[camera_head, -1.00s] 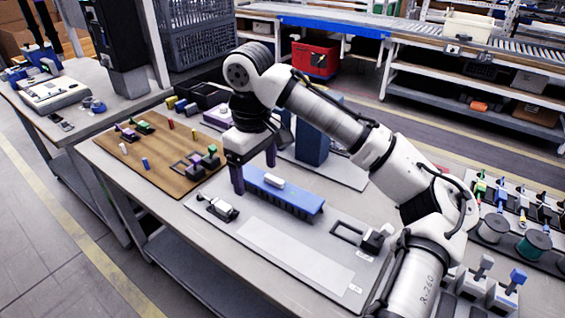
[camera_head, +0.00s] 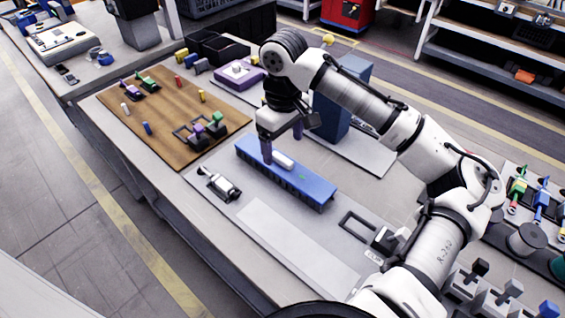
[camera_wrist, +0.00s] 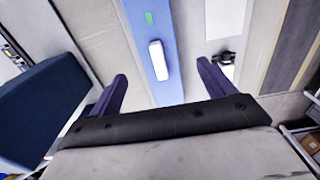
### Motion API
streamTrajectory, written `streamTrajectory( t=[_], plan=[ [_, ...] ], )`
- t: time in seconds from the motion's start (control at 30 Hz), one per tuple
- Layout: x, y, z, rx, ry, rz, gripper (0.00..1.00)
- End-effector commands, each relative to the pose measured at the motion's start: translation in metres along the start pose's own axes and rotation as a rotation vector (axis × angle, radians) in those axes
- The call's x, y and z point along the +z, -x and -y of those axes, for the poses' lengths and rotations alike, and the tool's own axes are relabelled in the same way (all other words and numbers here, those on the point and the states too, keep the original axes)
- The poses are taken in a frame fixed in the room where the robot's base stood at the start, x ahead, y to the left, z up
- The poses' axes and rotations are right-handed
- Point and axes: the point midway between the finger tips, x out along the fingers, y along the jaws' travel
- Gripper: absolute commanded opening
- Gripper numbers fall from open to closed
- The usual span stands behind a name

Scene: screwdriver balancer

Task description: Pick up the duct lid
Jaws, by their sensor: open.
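The duct lid (camera_head: 310,182) appears as the flat blue top of a long blue duct with slotted sides, lying on a grey board. A white handle-like block (camera_head: 283,160) and a small green mark sit on it. Whether lid and duct are separate pieces I cannot tell. My gripper (camera_head: 283,141) is open and empty above the lid's far-left half, pointing down. In the wrist view, the blue lid (camera_wrist: 174,88) runs between my purple fingers (camera_wrist: 162,76), one on each side, with the white block near the middle. The fingers appear apart from the lid.
A tall blue block (camera_head: 338,105) stands close behind my gripper. A small white-and-black fixture (camera_head: 220,184) is left of the duct, and a black frame fixture (camera_head: 362,228) is to its right. A wooden board (camera_head: 170,145) with small coloured parts lies at left. A pale strip in front is clear.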

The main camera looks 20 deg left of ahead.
Motion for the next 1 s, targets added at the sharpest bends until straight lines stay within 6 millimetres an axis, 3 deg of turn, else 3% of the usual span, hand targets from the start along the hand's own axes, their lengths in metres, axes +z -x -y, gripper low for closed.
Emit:
streamTrajectory(
  t=[0.2,0.5,0.77,1.0],
  plan=[
    [-0.001,-0.014,-0.001,0.000,-0.001,0.001,0.82],
    [-0.005,-0.055,-0.001,-0.001,-0.002,0.000,0.82],
    [-0.005,-0.059,-0.001,0.000,-0.002,0.000,0.82],
    [-0.005,-0.059,-0.001,0.000,-0.002,0.000,0.53]
  ],
)
